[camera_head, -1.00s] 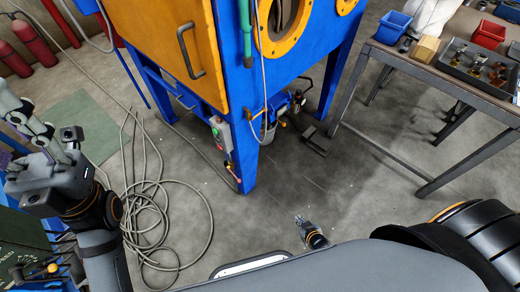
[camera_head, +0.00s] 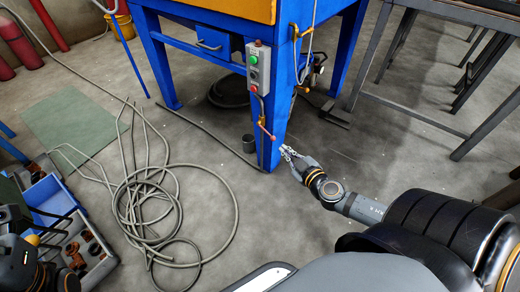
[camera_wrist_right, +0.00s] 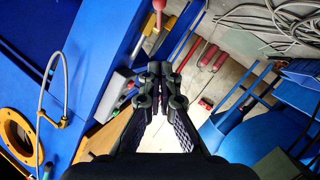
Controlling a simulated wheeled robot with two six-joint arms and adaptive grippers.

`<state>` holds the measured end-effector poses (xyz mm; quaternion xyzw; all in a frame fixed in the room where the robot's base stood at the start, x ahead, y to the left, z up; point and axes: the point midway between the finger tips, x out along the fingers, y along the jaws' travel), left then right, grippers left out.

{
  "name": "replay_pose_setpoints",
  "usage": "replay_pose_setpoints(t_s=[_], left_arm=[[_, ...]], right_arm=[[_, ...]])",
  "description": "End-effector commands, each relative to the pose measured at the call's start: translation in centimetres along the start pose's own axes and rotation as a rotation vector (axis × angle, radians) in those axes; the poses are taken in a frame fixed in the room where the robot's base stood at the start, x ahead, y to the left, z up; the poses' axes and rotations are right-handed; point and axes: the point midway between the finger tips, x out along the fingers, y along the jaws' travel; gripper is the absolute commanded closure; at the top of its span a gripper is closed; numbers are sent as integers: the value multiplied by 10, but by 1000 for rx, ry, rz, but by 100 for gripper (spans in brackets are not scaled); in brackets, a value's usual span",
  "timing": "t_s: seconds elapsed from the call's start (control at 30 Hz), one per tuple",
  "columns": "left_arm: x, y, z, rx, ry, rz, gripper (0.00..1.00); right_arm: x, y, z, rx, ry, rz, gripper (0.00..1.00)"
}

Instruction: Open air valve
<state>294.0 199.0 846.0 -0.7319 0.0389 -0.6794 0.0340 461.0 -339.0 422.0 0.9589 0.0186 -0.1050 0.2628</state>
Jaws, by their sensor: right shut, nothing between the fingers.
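The air valve looks to be the small red-handled fitting (camera_head: 267,134) low on the front blue leg of the cabinet, on a pipe below the control box. A red tip (camera_wrist_right: 159,4) and a yellow part beside it show at the top of the right wrist view. My right gripper (camera_head: 287,152) is shut and empty, just right of the leg and slightly below the valve. Its closed fingers show in the right wrist view (camera_wrist_right: 154,76), apart from the red tip. My left arm shows at the lower left edge; its fingers cannot be made out.
A grey control box (camera_head: 258,67) with buttons is on the leg above the valve. A coiled hose (camera_head: 150,205) lies on the floor left of the leg. A metal table (camera_head: 430,121) stands at right.

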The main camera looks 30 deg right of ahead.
Motion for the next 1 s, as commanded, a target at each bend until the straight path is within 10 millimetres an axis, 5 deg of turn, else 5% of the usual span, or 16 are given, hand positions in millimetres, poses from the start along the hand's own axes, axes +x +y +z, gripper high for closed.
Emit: replay_pose_setpoints(t_s=[0.17, 0.57, 0.77, 1.0], left_arm=[[-2, 0, 0, 2, 0, 0, 60], [4, 0, 0, 1, 1, -1, 60], [-6, 1, 0, 4, 3, 1, 60], [-37, 6, 5, 21, -6, 6, 60]], right_arm=[[11, 1, 1, 4, -3, 4, 100], [76, 3, -3, 11, 0, 4, 100], [102, 1, 0, 9, 0, 3, 100], [125, -2, 28, 3, -2, 1, 100]])
